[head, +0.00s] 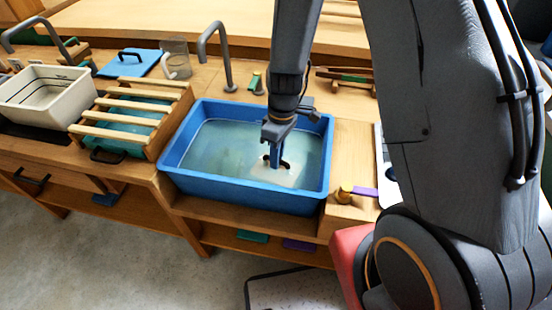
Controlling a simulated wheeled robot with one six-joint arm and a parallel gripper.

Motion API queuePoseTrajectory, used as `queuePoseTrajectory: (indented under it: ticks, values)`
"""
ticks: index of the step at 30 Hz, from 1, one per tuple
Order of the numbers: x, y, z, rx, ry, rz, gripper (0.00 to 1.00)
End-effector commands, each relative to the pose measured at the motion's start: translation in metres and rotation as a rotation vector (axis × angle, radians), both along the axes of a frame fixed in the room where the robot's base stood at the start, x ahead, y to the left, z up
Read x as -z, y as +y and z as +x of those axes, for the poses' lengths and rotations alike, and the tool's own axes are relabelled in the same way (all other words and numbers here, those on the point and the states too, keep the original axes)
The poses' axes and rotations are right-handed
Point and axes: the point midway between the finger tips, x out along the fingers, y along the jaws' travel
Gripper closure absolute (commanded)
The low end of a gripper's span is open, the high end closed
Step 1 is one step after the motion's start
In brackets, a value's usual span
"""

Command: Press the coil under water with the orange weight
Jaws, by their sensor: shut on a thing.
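A blue tub (185,190) of greenish water (220,140) stands at the front of the wooden bench. My gripper (277,160) points straight down into the right half of the tub. It is shut on what looks like a dark handle on a pale flat slab (290,178) at or just under the water. How deep the slab sits is hard to tell. No orange weight or coil can be made out; my gripper and arm hide part of the tub.
A slatted wooden rack (135,98) and a white basin (42,98) stand left of the tub. Behind are a tap (228,75), a clear jug (178,58) and a blue board (133,65). A purple-handled tool (363,192) lies to the right.

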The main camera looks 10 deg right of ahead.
Motion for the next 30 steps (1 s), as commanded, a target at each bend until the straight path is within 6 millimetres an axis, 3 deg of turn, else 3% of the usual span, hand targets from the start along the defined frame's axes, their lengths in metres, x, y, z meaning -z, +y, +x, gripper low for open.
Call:
queuePoseTrajectory:
  ticks: [15,25,26,27,30]
  values:
    - [0.020,0.000,0.000,0.000,0.001,-0.001,1.00]
    - [0.020,0.000,0.000,0.000,0.000,0.000,1.00]
    - [0.020,0.000,0.000,0.000,0.000,0.000,0.87]
    - [0.020,0.000,0.000,0.000,0.000,0.000,0.80]
    - [0.020,0.000,0.000,0.000,0.000,0.000,0.67]
